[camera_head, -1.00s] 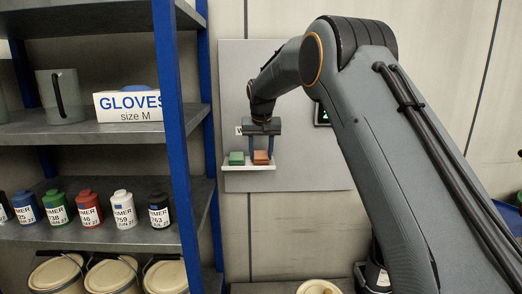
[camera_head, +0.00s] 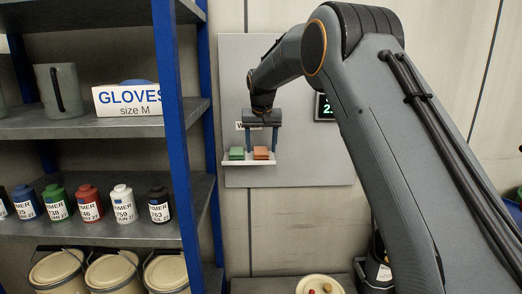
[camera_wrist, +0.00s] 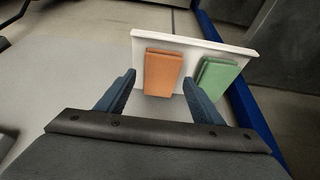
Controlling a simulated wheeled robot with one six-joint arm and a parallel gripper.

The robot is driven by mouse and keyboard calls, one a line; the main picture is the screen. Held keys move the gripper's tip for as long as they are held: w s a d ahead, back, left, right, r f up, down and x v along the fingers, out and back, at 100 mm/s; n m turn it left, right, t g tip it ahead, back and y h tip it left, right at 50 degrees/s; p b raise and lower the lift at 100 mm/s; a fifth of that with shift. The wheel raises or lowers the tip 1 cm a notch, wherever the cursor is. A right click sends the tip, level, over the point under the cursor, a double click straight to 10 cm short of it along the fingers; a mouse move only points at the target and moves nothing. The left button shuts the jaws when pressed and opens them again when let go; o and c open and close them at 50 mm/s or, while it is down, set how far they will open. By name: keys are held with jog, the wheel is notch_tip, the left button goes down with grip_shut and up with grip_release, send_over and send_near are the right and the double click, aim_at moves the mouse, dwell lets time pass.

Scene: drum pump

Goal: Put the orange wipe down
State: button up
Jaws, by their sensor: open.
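The orange wipe (camera_head: 261,153) lies on a small white shelf (camera_head: 250,163) on a grey wall panel. In the wrist view the orange wipe (camera_wrist: 162,72) rests flat on the white shelf (camera_wrist: 200,45). My gripper (camera_head: 262,150) is open, with one finger on either side of the wipe's line and gaps beside it. In the wrist view the fingertips of my gripper (camera_wrist: 158,78) are apart and hold nothing. The green wipe (camera_head: 237,153) lies left of the orange one, and right of it in the wrist view (camera_wrist: 217,76).
A blue-posted shelf rack (camera_head: 175,130) stands close on the left, with a glove box (camera_head: 128,98), bottles (camera_head: 123,204) and buckets (camera_head: 112,272). A small display (camera_head: 325,107) is on the panel at the right, near my arm. A round lidded container (camera_head: 319,285) is below.

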jog(key=b+v, duration=0.3)
jog(key=v, duration=0.7)
jog(key=shift+s+r, duration=0.2)
jog(key=shift+r, duration=0.05)
jog(key=s+d+f+g, duration=0.1)
jog(key=s+d+f, duration=0.4)
jog(key=s+f, duration=0.4)
jog(key=s+d+f, duration=0.6)
jog(key=s+f, duration=0.3)
jog(key=s, duration=0.9)
jog(key=s+d+f+g, duration=0.1)
jog(key=s+d+f, duration=0.4)
jog(key=s+f, duration=0.5)
jog(key=s, duration=0.3)
jog(key=shift+s+d+g, duration=0.3)
jog(key=shift+f, duration=0.15)
jog(key=shift+f+b, duration=0.85)
jog(key=shift+f, duration=0.1)
jog(key=shift+o, duration=0.5)
